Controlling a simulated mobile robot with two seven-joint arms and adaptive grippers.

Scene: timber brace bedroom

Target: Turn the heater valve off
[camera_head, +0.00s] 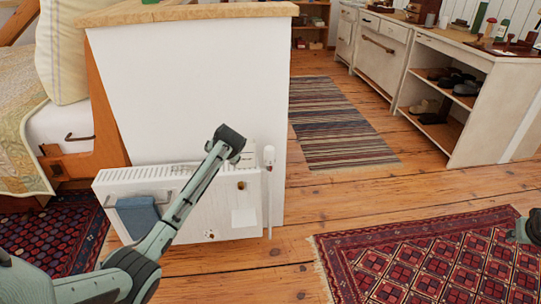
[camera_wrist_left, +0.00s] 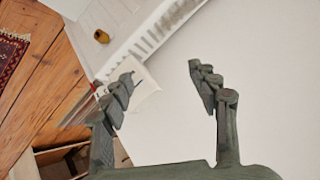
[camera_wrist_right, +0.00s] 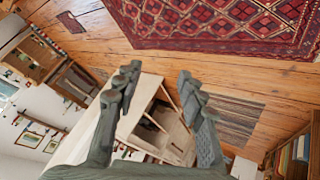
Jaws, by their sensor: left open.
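The white heater (camera_head: 185,225) stands against a white partition, with a brass-coloured knob (camera_head: 241,185) on its front. The valve (camera_head: 268,155) is a white head on a thin upright pipe at the heater's right end. In the left wrist view the valve's white head (camera_wrist_left: 147,92) shows partly behind one finger, with red bits beside it. My left gripper (camera_wrist_left: 158,85) is open and empty, above the heater and close to the valve. In the head view its dark end shows left of the valve; its fingers are not clear there. My right gripper (camera_wrist_right: 157,78) is open and empty.
The white partition (camera_head: 190,85) rises behind the heater. A blue-grey cloth (camera_head: 137,217) hangs on the heater's front. A bed (camera_head: 30,130) is at the left, a shelf unit (camera_head: 482,110) at the right. Rugs, including a red one (camera_head: 430,260), lie on the wooden floor.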

